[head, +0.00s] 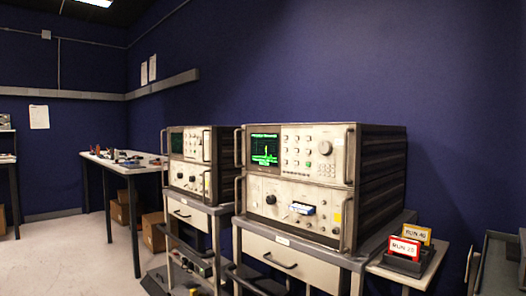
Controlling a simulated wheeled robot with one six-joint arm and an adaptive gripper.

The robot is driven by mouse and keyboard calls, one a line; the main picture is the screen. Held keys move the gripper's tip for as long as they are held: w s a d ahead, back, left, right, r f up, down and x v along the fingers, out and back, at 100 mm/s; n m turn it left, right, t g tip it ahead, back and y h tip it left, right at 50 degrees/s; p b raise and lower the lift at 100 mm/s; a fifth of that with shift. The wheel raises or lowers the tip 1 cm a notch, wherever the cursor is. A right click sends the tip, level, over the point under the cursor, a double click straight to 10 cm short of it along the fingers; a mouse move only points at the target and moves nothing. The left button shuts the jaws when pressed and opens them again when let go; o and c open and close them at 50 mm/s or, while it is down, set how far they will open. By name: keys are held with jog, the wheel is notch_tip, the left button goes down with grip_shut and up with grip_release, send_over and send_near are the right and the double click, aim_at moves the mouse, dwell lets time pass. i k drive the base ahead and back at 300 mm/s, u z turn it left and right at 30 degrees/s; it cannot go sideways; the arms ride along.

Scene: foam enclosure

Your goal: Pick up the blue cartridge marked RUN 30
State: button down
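A small blue item with a white label (302,208) sits at the front of the lower instrument on the nearer cart. It looks like a cartridge, but its label is too small to read. A red cartridge (404,247), whose mark seems to read RUN 23, stands in a dark holder (408,265) on a side shelf at the right. A yellow cartridge (417,233), whose mark seems to read RUN 40, stands behind it in the same holder. My gripper is not in view.
Stacked instruments (300,155) with front handles stand on the nearer cart (290,262). A similar stack (188,160) stands to its left. A grey tray-like cart (500,265) is at the far right. A worktable (130,168) is further back. Open floor (75,245) shows at left.

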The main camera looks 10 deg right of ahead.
aim_at(297, 207)
jog(key=u, duration=0.55)
jog(key=k, duration=0.65)
jog(key=u, duration=0.6)
jog(key=i, duration=0.75)
jog(key=z, duration=0.9)
jog(key=i, duration=0.75)
jog(key=z, duration=0.85)
